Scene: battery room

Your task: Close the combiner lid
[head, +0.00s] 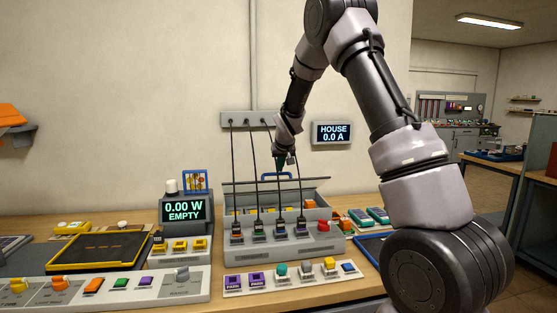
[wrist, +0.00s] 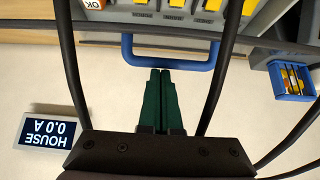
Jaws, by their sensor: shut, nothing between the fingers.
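The combiner (head: 290,246) is a grey box on the bench, with black cables plugged along its front and yellow parts inside. Its lid (head: 315,184) stands open at the back, seen almost edge-on behind the cables. A blue handle (head: 277,175) rises from the lid's edge; it also shows in the wrist view (wrist: 127,52). My gripper (head: 281,165) is at the handle, with its green fingers shut and empty. In the wrist view, the fingertips (wrist: 160,71) lie close against the handle's bar; I cannot tell whether they touch.
Black cables hang from a wall socket strip (head: 247,120) on both sides of my gripper. A HOUSE display (head: 332,133) is on the wall at right. An EMPTY display (head: 184,210) stands left of the combiner. A strip of coloured switches (head: 290,278) lies in front.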

